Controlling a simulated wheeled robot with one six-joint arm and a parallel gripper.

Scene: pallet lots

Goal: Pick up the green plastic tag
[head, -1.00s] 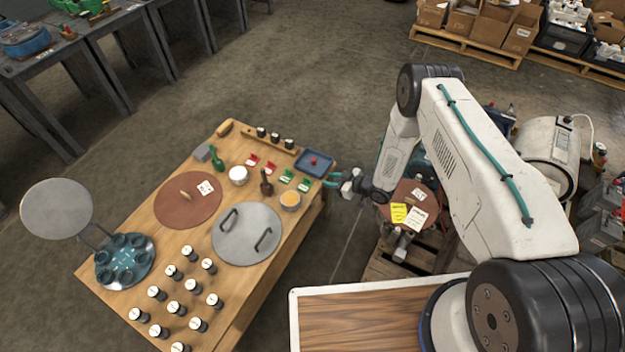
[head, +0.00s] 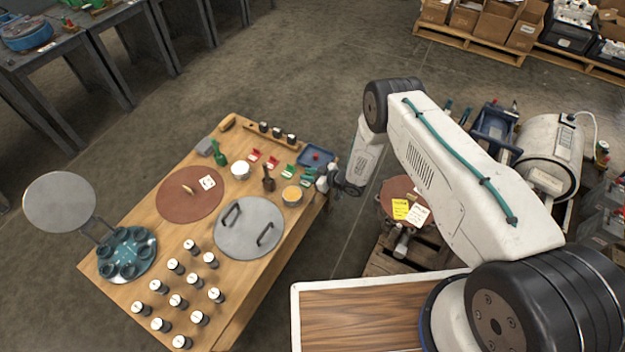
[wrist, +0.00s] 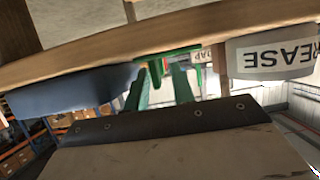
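Two green plastic tags with white labels stand near the right edge of the wooden table. The left one (head: 289,171) is clear in the head view; the other is partly covered by my gripper (head: 309,178). In the wrist view, a green tag (wrist: 167,52) lies just ahead of my gripper (wrist: 160,68). Its two green fingers are spread apart with nothing visibly held between them. I cannot tell whether the fingertips touch the tag.
A blue tray (head: 318,157) is beside the tags and shows close at left in the wrist view (wrist: 70,95). A tin labelled grease (wrist: 272,55) is close on the other side. Red tags (head: 255,155) and a dark-handled tool (head: 268,180) stand farther left.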

